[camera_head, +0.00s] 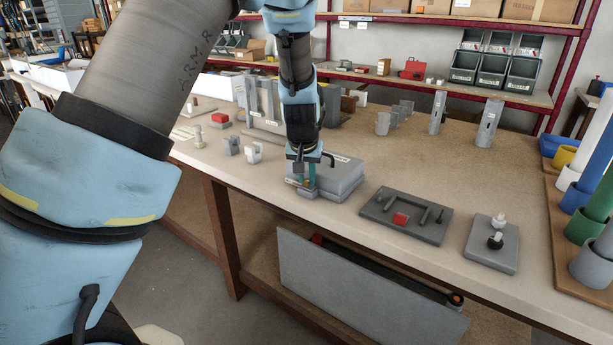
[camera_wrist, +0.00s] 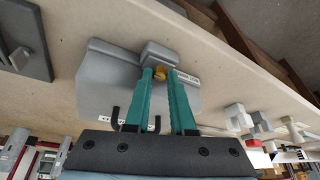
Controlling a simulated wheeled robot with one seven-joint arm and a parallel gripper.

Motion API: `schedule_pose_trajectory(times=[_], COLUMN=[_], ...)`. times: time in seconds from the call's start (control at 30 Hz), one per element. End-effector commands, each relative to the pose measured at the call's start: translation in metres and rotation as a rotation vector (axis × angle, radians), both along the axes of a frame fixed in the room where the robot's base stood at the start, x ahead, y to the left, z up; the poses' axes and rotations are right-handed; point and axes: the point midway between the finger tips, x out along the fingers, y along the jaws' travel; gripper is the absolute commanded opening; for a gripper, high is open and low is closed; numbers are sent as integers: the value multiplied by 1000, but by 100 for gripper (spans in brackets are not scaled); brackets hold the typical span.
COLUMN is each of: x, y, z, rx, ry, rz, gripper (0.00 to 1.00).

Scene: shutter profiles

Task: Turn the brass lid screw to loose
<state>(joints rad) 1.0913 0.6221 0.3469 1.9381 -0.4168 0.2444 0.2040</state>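The grey box with its closed grey lid (camera_head: 335,180) stands on the workbench; it also shows in the wrist view (camera_wrist: 105,85). The brass lid screw (camera_wrist: 160,72) sits at a small grey block on the box's near side. My gripper (camera_wrist: 160,74) points down at that block, its two teal fingers on either side of the screw. The fingertips appear to touch the screw, and little of it shows. In the head view my gripper (camera_head: 306,184) is over the box's front left end. The screw's turn position cannot be read.
Right of the box lies a dark grey plate (camera_head: 425,226) with a red block and handles. A smaller plate (camera_head: 493,258) carries black and white knobs. Grey clevis blocks (camera_head: 253,152) stand to the left. Bare bench top lies in front and behind.

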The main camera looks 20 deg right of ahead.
Motion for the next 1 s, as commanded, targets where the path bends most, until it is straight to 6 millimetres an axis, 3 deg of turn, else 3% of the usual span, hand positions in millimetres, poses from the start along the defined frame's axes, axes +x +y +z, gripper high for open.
schedule_pose_trajectory(times=[0.03,0.23,0.67,1.0], x=[0,0,0,4], y=[0,0,0,3], z=[0,0,-3,-6], rx=[-1,0,-3,-4], ry=[-1,0,1,-1], rz=[0,0,-36,-288], gripper=[28,51,52,52])
